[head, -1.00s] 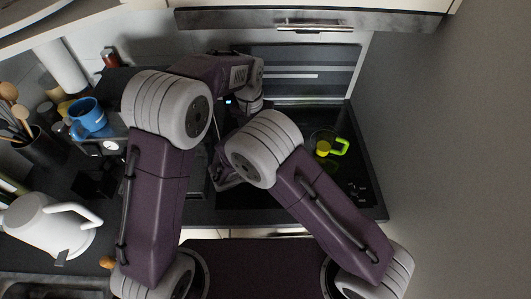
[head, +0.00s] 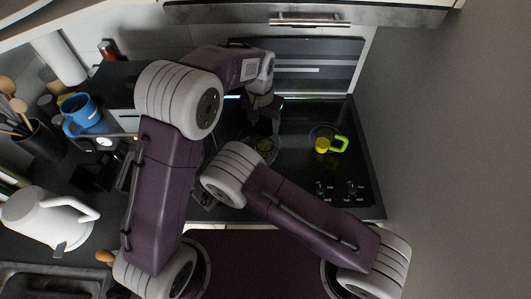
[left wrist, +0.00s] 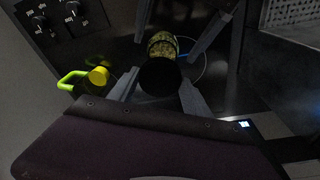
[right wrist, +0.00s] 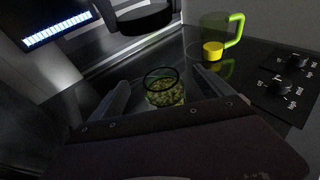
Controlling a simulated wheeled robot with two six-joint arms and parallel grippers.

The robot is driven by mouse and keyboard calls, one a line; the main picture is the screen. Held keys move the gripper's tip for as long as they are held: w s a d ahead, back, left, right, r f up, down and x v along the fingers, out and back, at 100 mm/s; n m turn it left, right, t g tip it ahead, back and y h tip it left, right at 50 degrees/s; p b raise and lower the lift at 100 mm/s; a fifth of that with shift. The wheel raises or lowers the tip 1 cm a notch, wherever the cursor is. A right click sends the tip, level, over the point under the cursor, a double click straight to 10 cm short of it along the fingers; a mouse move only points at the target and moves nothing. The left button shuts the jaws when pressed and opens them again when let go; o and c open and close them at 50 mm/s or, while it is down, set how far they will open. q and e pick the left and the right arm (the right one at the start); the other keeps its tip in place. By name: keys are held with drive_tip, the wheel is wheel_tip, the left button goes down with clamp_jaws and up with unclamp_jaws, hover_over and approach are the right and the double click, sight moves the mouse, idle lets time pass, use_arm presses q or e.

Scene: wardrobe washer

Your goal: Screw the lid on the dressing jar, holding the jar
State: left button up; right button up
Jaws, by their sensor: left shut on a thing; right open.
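The dressing jar (right wrist: 165,92) stands upright and uncovered on the dark hob, with yellow-green contents; it also shows in the head view (head: 265,147) and the left wrist view (left wrist: 162,44). My left gripper (left wrist: 160,80) is shut on the round black lid (left wrist: 160,77). In the right wrist view the lid (right wrist: 146,18) hangs above the jar, apart from it. My right gripper (right wrist: 161,80) is open, one finger on each side of the jar; I cannot tell whether either touches it. In the head view my right forearm hides the right gripper.
A clear cup with a green handle (head: 340,145) and a yellow thing inside stands right of the jar. Hob knobs (head: 336,189) are at the front right.

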sight(270, 144)
use_arm(q)
drive_tip(key=shift+s+a, duration=0.1)
drive_tip(key=shift+a, duration=0.05)
use_arm(e)
wheel_tip(270, 144, down, 4)
drive_tip(key=shift+s+a+r, duration=0.1)
drive_tip(key=shift+r, duration=0.1)
drive_tip(key=x, duration=0.6)
drive_tip(key=shift+x, duration=0.75)
drive_tip(key=shift+c, duration=0.2)
clamp_jaws()
use_arm(q)
drive_tip(key=shift+f, duration=2.45)
